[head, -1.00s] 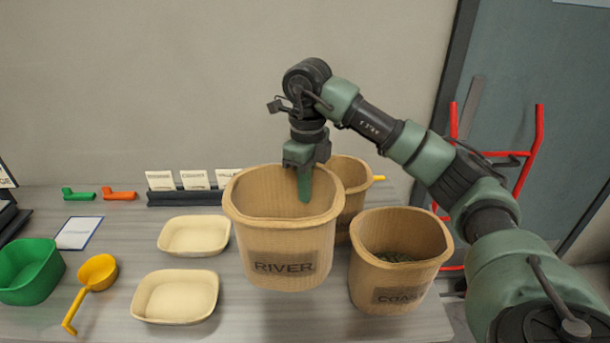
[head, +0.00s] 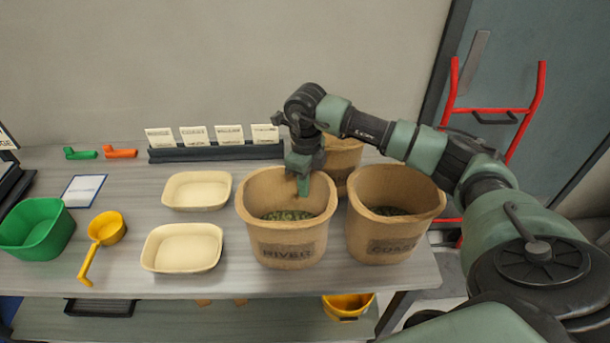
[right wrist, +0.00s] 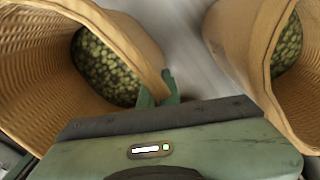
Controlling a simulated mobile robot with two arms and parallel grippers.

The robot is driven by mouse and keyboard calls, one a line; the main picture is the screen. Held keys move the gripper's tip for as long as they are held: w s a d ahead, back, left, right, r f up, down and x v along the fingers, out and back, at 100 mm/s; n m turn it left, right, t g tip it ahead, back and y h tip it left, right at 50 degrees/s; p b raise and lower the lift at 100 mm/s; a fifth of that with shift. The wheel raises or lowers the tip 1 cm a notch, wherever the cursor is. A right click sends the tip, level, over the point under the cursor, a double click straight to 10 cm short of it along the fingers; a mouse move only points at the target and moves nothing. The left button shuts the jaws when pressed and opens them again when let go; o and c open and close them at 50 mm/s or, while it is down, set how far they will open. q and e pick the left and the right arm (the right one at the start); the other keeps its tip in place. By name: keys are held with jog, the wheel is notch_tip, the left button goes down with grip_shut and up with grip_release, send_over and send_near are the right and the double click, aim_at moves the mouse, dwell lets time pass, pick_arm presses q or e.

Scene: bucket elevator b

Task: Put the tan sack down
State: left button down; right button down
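The tan sack marked RIVER (head: 288,235) is upright at the front right of the table, with green contents inside. Its bottom appears to rest on the tabletop. My right gripper (head: 303,187) is at its back right rim. In the right wrist view, the fingertips (right wrist: 158,92) sit close together on either side of the rim of this sack (right wrist: 30,75), seemingly shut on it. My left gripper is not in view.
The COAST sack (head: 395,235) stands close on the right, a third tan sack (head: 342,160) behind. Two cream trays (head: 183,248) lie to the left, with a yellow scoop (head: 107,228) and green tub (head: 37,230) beyond. A card rack (head: 215,150) stands at the back.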

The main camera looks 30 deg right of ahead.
dwell(0.3)
jog(key=c, duration=1.6)
grip_release()
jog(key=shift+c, duration=0.2)
notch_tip(320, 180, up, 11)
jog(key=b, duration=0.2)
jog(key=shift+w+b, duration=0.1)
jog(key=shift+b, duration=0.25)
jog(key=shift+r, duration=0.55)
